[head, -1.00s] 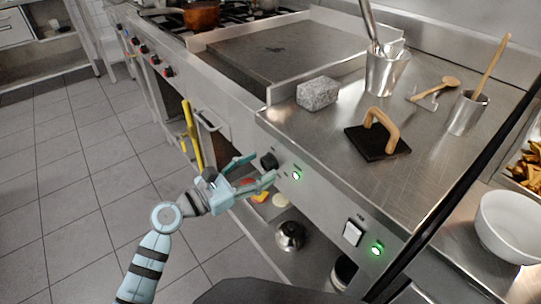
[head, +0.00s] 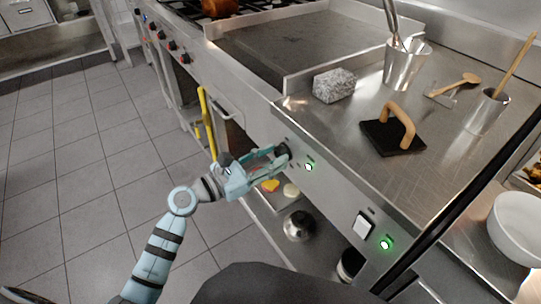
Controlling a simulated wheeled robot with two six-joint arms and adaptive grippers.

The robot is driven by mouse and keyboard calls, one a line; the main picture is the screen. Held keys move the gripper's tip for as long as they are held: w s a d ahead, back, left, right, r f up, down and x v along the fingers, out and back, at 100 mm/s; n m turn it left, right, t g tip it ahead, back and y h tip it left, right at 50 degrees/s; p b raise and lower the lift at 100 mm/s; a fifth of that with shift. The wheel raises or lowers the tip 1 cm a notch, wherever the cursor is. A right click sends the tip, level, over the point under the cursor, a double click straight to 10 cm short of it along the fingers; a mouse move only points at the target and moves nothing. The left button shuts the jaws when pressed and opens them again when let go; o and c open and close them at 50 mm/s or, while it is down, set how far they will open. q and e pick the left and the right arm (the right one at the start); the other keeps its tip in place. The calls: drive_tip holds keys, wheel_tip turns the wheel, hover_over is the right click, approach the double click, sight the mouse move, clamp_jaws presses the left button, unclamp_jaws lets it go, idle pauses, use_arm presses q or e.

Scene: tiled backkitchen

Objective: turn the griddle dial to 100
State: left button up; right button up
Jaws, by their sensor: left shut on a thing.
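The griddle dial (head: 284,149) is a small black knob on the steel front panel, left of a lit green light (head: 309,167). My left gripper (head: 281,154) reaches it from the left and is shut on it, its fingers on either side of the knob. The fingers partly hide the dial, and its scale and pointer cannot be read. The griddle (head: 290,50) is a dark flat plate with a steel rim above and behind the panel. My right gripper is not in the head view.
A white rocker switch (head: 363,225) and a second green light (head: 386,244) sit lower right on the panel. On the counter are a grey stone block (head: 334,86), a black press with a wooden handle (head: 393,136) and steel cups (head: 404,68). A kettle-like pot (head: 299,226) stands below.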

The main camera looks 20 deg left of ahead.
use_arm(q)
drive_tip(key=shift+r+n+p, duration=0.2)
drive_tip(key=shift+n+p, duration=0.75)
drive_tip(key=shift+n, duration=0.05)
drive_tip(key=n+p, duration=0.3)
drive_tip(key=shift+w+a+n, duration=0.1)
drive_tip(key=shift+n, duration=0.2)
drive_tip(key=n+p, duration=0.2)
drive_tip(key=shift+n, duration=0.3)
drive_tip(key=n+p, duration=0.4)
drive_tip(key=n, duration=0.2)
drive_tip(key=shift+p, duration=0.3)
drive_tip(key=n, duration=0.1)
drive_tip(key=n+p, duration=0.1)
drive_tip(key=n, duration=0.1)
drive_tip(key=n+p, duration=0.1)
drive_tip(key=shift+f+n, duration=0.25)
drive_tip(key=shift+n, duration=0.05)
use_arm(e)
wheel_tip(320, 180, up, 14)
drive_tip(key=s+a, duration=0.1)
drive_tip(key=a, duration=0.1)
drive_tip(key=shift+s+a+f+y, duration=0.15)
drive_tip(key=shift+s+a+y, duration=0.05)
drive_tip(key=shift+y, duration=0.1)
use_arm(q)
drive_tip(key=shift+n, duration=0.3)
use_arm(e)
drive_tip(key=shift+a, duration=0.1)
